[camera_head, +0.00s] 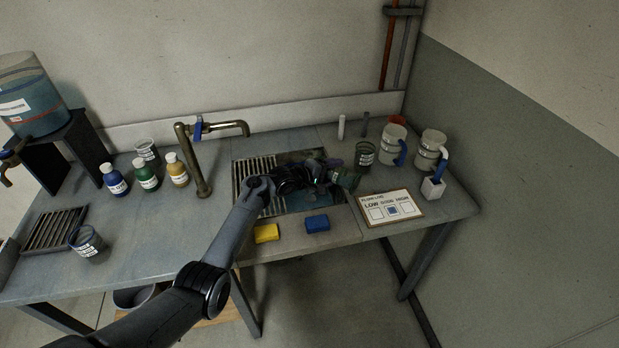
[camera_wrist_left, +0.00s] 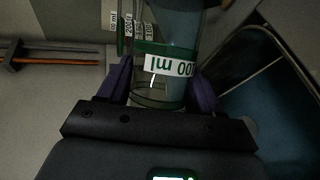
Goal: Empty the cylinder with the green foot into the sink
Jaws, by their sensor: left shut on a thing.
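My left gripper (camera_head: 328,176) is over the sink (camera_head: 304,201) and shut on a clear cylinder with green parts (camera_head: 348,179). In the left wrist view the cylinder (camera_wrist_left: 158,94) is between the purple finger pads, with a green band and a white label ending in "00 ml" that reads upside down. Its foot and mouth are not clear, and I cannot tell its tilt or what it contains. The sink has a slatted grate on its left and an open dark basin on its right, partly hidden by my gripper. My right gripper is not in view.
A tap (camera_head: 204,160) stands left of the sink. A dark labelled beaker (camera_head: 364,156) and two jugs (camera_head: 393,146) (camera_head: 430,150) stand to the right. A flow card (camera_head: 391,206) lies in front of them. Yellow (camera_head: 266,233) and blue (camera_head: 317,223) blocks lie along the sink's front edge.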

